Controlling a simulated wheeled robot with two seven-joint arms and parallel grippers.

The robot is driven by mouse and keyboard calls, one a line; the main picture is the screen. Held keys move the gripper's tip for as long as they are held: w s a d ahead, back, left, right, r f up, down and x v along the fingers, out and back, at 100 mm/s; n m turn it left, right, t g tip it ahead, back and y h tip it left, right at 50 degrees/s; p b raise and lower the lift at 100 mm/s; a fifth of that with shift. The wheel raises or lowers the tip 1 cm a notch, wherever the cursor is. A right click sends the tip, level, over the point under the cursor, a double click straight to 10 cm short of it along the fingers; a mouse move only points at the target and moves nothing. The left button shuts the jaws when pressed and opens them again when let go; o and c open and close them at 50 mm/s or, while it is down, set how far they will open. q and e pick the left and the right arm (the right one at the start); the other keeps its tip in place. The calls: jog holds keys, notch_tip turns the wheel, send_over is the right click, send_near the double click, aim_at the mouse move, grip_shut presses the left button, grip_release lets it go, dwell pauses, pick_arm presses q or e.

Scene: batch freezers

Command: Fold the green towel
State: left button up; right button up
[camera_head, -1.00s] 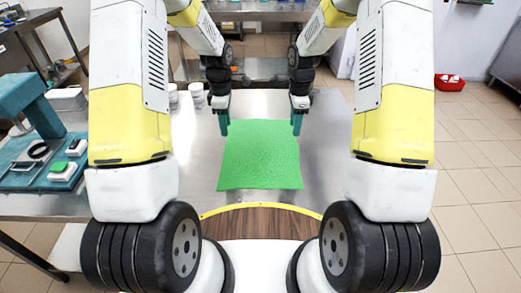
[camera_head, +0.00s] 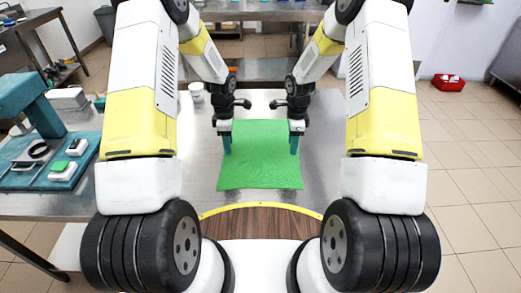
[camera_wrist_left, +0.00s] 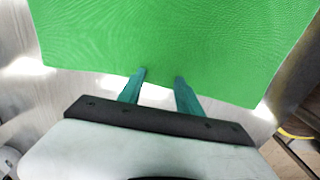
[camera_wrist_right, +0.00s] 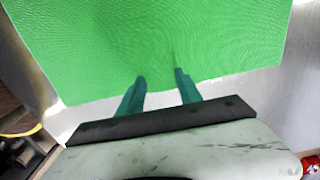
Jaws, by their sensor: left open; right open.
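The green towel (camera_head: 260,165) lies flat and spread out on the metal table in front of me. My left gripper (camera_head: 227,151) is at the towel's left edge, toward its far half. In the left wrist view its two teal fingers (camera_wrist_left: 160,75) are apart, with the tips over the towel's edge (camera_wrist_left: 190,35). My right gripper (camera_head: 294,151) is at the towel's right edge, opposite the left one. In the right wrist view its fingers (camera_wrist_right: 160,76) are also apart, with the tips over the towel (camera_wrist_right: 150,40). I cannot tell whether the tips touch the cloth.
The metal table (camera_head: 322,165) is bare to both sides of the towel. A white cup (camera_head: 196,93) stands at the back left. A teal scale-like machine (camera_head: 50,140) stands on the left bench. A red box (camera_head: 448,83) is on the floor at right.

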pick_arm(q)
jog(key=shift+f, duration=0.15)
jog(key=shift+c, duration=0.3)
pick_arm(e)
jog(key=shift+f, duration=0.15)
jog(key=shift+c, duration=0.3)
pick_arm(q)
grip_shut()
pick_arm(e)
grip_shut()
pick_arm(q)
jog(key=shift+p, duration=2.55)
pick_arm(e)
jog(key=shift+s, duration=0.1)
